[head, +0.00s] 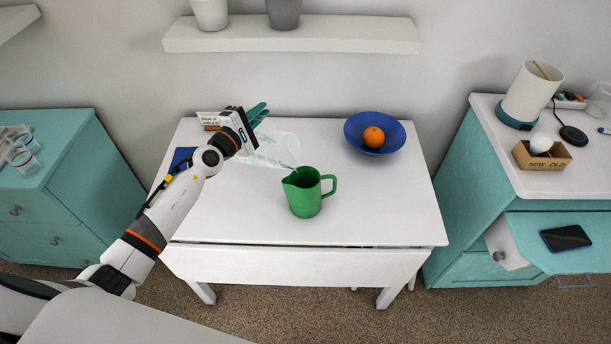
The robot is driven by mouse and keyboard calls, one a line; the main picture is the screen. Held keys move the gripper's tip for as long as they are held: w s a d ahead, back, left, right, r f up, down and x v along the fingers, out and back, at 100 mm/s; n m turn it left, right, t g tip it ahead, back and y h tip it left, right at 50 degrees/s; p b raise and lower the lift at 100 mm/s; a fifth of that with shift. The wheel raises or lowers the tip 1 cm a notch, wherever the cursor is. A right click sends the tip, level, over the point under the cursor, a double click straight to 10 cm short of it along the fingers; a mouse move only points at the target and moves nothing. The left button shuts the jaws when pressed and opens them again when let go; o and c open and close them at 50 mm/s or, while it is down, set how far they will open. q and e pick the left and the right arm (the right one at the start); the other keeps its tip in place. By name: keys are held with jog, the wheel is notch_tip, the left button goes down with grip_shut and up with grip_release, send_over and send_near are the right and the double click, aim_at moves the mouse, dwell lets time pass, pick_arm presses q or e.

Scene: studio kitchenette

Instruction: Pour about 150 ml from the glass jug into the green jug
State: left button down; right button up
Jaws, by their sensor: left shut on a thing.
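The green jug (304,197) stands upright on the white table, its handle to the right and its open mouth facing up. The clear glass jug (272,150) is tipped far over toward the right, its mouth end close to the green jug's rim at the upper left. My left gripper (256,116) is shut on the glass jug from the left and holds it up. A greyish streak shows between the two jugs; I cannot tell if it is liquid or glass edge. The liquid levels are not visible. My right gripper is out of view.
A blue bowl (394,143) with an orange (373,137) stands at the back right of the table (390,215). A dark blue flat item (181,158) lies at the left, partly behind my arm. The table's front right is clear. A drawer with a phone (565,238) stands open at the right.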

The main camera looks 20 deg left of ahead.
pick_arm(q)
jog(key=shift+d+r+p, duration=0.35)
jog(key=shift+r+p, duration=0.1)
jog(key=shift+p, duration=0.05)
dwell(0.9)
jog(key=a+f+n+b, duration=0.1)
jog(key=b, duration=0.1)
jog(key=a+f+n+b, duration=0.1)
jog(key=f+b, duration=0.1)
jog(key=b, duration=0.1)
jog(key=w+a+f+n+b, duration=0.1)
jog(key=f+b, duration=0.1)
jog(key=shift+a+f, duration=0.1)
jog(key=shift+a, duration=0.3)
jog(key=shift+a+f+n+b, duration=0.15)
jog(key=shift+f+n+b, duration=0.05)
jog(key=shift+n+b, duration=0.3)
jog(key=f+n+b, duration=0.1)
jog(key=a+f+b, duration=0.1)
jog(key=shift+w+f+n+b, duration=0.1)
jog(key=shift+f+n+b, duration=0.05)
jog(key=shift+n+b, duration=0.2)
jog(key=shift+a, duration=0.1)
jog(key=shift+r, duration=0.2)
